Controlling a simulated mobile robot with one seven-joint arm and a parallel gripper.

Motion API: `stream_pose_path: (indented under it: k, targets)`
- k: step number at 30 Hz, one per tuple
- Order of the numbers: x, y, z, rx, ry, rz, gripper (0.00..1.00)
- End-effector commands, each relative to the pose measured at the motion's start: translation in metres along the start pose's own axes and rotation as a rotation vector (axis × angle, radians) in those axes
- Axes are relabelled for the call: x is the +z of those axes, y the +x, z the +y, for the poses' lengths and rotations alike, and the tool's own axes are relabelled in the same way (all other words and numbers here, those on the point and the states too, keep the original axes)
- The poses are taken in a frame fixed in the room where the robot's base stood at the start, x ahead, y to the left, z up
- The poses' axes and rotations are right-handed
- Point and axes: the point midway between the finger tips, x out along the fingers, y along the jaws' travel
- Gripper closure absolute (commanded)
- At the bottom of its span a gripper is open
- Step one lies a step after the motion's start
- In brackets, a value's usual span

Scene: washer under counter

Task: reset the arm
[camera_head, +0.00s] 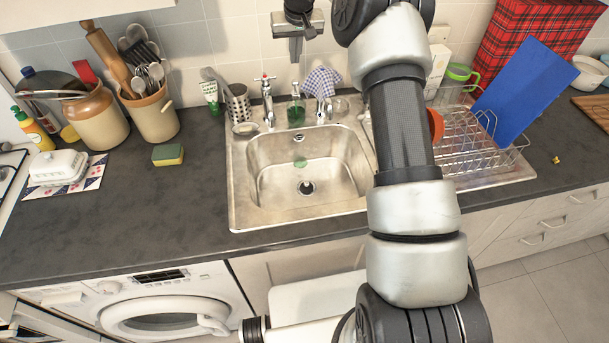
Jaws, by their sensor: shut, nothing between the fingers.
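My gripper (295,58) hangs at the top middle, pointing down, in front of the tiled wall and above the back of the sink. Its fingers are together and empty. My arm (402,115) rises through the right middle of the view, bent at the top, and hides part of the sink's right edge and the dish rack's left side.
The metal sink (240,205) has taps (267,100) and a green soap bottle (296,108) behind it. Utensil jars (98,120) stand left. A wire dish rack (470,145) holds a blue board (527,88) at right. The washer (165,308) is below, door closed. Left-front counter is clear.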

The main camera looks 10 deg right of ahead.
Motion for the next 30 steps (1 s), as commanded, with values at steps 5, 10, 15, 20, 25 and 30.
stream_pose_path:
  k: [5, 10, 15, 20, 25, 30]
  targets:
    - [-0.004, -0.01, 0.0, 0.0, 0.0, 0.0, 1.0]
    - [-0.004, -0.01, 0.0, 0.0, 0.0, -0.001, 1.0]
    - [-0.004, -0.01, 0.0, 0.0, 0.0, 0.0, 1.0]
    - [-0.004, -0.015, -0.001, 0.001, -0.003, 0.001, 1.0]
    - [0.005, -0.07, -0.01, 0.014, -0.037, 0.015, 1.0]
    - [0.046, -0.162, -0.016, 0.046, -0.079, 0.028, 1.0]
